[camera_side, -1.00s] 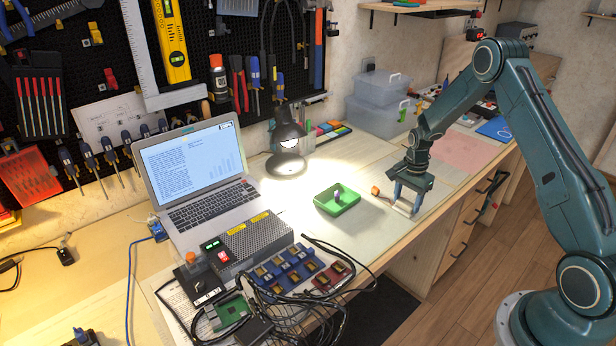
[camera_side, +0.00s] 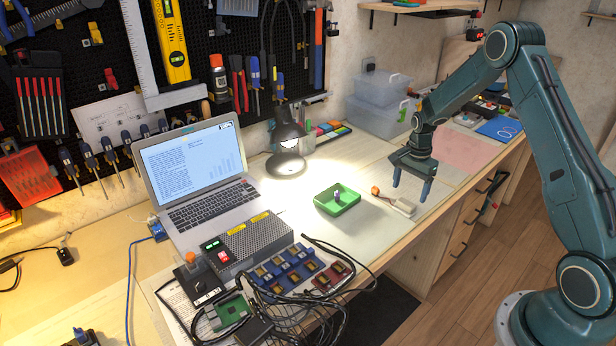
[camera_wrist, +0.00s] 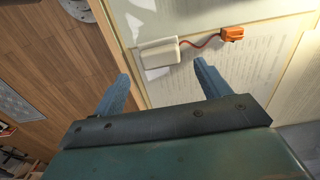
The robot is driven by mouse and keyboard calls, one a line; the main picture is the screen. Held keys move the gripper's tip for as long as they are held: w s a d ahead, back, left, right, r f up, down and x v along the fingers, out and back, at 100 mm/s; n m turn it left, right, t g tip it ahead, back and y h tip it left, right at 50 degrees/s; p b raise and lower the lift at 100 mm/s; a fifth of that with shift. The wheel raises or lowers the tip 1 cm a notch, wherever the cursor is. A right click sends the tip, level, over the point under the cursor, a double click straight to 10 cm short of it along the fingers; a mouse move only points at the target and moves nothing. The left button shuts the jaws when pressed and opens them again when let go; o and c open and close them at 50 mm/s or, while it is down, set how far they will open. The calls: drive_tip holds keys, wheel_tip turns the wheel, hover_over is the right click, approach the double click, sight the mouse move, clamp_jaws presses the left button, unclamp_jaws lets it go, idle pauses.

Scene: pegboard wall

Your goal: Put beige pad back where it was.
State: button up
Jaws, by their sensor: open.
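The beige pad (camera_side: 404,207) looks like a small pale block lying flat on the paper on the bench, right of the green tray. A red wire joins it to an orange plug (camera_side: 375,190). In the wrist view the pad (camera_wrist: 158,53) lies ahead of my fingertips, and the orange plug (camera_wrist: 232,34) is to its right. My gripper (camera_side: 411,184) is open and empty, pointing down just above the pad. In the wrist view its two blue fingers (camera_wrist: 162,70) are spread wide with nothing between them.
The green tray (camera_side: 322,205) holds a small item. A black lamp (camera_side: 287,135) and a laptop (camera_side: 190,168) stand to the left. Cables and circuit boards crowd the front bench. A pink mat (camera_side: 460,153) lies behind to the right. The bench's front edge is close to the pad.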

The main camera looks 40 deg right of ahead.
sight(406, 203)
wheel_tip(406, 203, up, 8)
drive_tip(key=shift+f, duration=0.2)
idle(0.3)
idle(0.4)
drive_tip(key=s+a+r+n+t, duration=0.1)
drive_tip(key=s+a+r+n, duration=0.3)
drive_tip(key=a+r, duration=0.4)
drive_tip(key=s+a+r+n+t, duration=0.2)
drive_tip(key=s+a+r+n, duration=0.25)
drive_tip(key=a+r, duration=0.4)
drive_tip(key=s+a+r+n+t, duration=0.1)
drive_tip(key=s+a+n, duration=0.3)
drive_tip(key=s, duration=0.4)
drive_tip(key=s+a+r+n+t, duration=0.1)
drive_tip(key=s+a+r+n, duration=0.3)
drive_tip(key=s, duration=0.5)
drive_tip(key=shift+n+t, duration=0.3)
drive_tip(key=shift+n, duration=0.45)
